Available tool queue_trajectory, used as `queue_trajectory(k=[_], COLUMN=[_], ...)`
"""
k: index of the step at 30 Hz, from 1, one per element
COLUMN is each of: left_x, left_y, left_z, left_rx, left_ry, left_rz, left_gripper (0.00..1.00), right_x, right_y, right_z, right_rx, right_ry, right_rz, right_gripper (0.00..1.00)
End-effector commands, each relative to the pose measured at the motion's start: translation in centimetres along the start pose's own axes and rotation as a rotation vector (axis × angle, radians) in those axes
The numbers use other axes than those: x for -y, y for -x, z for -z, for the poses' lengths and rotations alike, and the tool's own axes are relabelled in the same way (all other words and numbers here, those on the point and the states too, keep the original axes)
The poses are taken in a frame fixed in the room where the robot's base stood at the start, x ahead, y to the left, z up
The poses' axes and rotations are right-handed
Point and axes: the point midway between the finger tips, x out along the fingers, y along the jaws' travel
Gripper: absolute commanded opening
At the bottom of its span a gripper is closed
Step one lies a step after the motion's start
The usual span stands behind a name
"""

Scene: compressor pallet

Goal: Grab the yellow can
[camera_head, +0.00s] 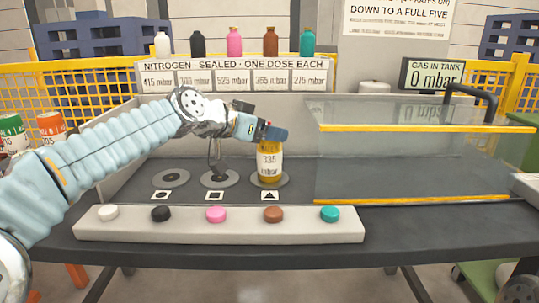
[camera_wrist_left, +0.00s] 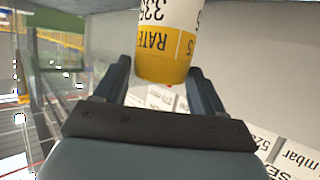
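The yellow can (camera_head: 269,163) stands upright on the rightmost round pad, marked with a triangle. It has a white label reading 335 mbar. My left gripper (camera_head: 272,133) is at the can's top, its blue fingers partly covering the upper end. In the left wrist view, the can (camera_wrist_left: 166,62) shows between the two fingertips of the open left gripper (camera_wrist_left: 160,72). A narrow gap shows beside the left finger; whether the right finger touches the can is unclear. My right gripper is not in view.
Two empty round pads (camera_head: 171,177) lie left of the can. A pale strip with several coloured buttons (camera_head: 216,214) runs along the front. A clear cover with yellow edges (camera_head: 411,128) stands to the right. Several coloured bottles (camera_head: 234,42) stand above the nitrogen sign.

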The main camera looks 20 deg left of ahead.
Motion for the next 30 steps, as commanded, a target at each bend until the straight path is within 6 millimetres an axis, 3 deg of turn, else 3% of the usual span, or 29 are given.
queue_trajectory(k=[2,13,23,30], left_x=[0.0,0.0,0.0,-0.1], left_y=[0.0,0.0,0.3,2.1], left_z=[0.0,0.0,0.6,5.1], left_rx=[0.000,0.000,-0.003,-0.006], left_ry=[0.000,0.000,-0.002,-0.002], left_rz=[0.000,0.000,0.001,-0.001], left_gripper=[0.57,0.00,0.00,0.00], right_x=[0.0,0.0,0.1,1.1], right_y=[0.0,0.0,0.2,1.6], right_z=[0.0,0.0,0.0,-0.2], right_rx=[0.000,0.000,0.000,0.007], right_ry=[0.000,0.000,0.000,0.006], right_rz=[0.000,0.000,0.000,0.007], right_gripper=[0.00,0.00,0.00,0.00])
